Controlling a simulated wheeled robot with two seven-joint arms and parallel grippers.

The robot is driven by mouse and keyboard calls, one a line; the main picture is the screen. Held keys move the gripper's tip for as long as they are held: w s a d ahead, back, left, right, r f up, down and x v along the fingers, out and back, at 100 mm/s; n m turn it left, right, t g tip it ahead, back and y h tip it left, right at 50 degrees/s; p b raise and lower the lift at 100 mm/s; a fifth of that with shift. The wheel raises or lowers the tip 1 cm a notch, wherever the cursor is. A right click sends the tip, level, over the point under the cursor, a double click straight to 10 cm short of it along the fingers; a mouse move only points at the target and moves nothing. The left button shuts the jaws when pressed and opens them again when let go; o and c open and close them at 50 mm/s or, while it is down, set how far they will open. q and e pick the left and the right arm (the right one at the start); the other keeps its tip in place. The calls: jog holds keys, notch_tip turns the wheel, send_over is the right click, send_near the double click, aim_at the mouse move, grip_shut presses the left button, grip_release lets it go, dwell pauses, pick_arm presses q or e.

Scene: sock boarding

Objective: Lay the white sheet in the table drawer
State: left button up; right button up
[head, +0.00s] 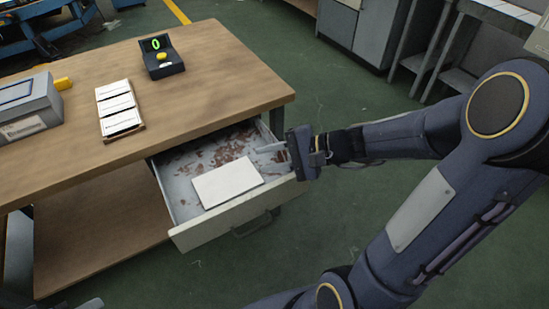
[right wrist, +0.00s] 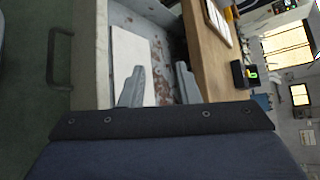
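The white sheet (head: 228,182) lies flat inside the open table drawer (head: 238,225), towards its front. It also shows in the right wrist view (right wrist: 131,55). The drawer is pulled out from under the wooden tabletop, and its floor has rust-brown patches. My right gripper (head: 270,152) is over the right side of the drawer, apart from the sheet in the head view. In the right wrist view its two grey fingers (right wrist: 158,82) are spread with nothing held between them; one finger overlaps the sheet's image. My left gripper is not seen.
On the tabletop (head: 200,85) lie a tray with several white cards (head: 118,107), a black device with a green 0 (head: 162,57), and a grey box (head: 28,108) at the left. A lower shelf (head: 105,215) is under the table. Green floor is clear in front of the drawer.

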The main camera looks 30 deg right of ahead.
jog(key=s+a+r+n+g+h, duration=0.1)
jog(key=s+n+g+h, duration=0.1)
jog(key=s+n+h, duration=0.5)
jog(key=s+n, duration=0.4)
jog(key=s, duration=0.4)
jog(key=shift+s+n, duration=0.25)
jog(key=shift+n, duration=0.15)
notch_tip(320, 180, up, 14)
jog(key=p, duration=1.3)
jog(key=shift+p, duration=0.4)
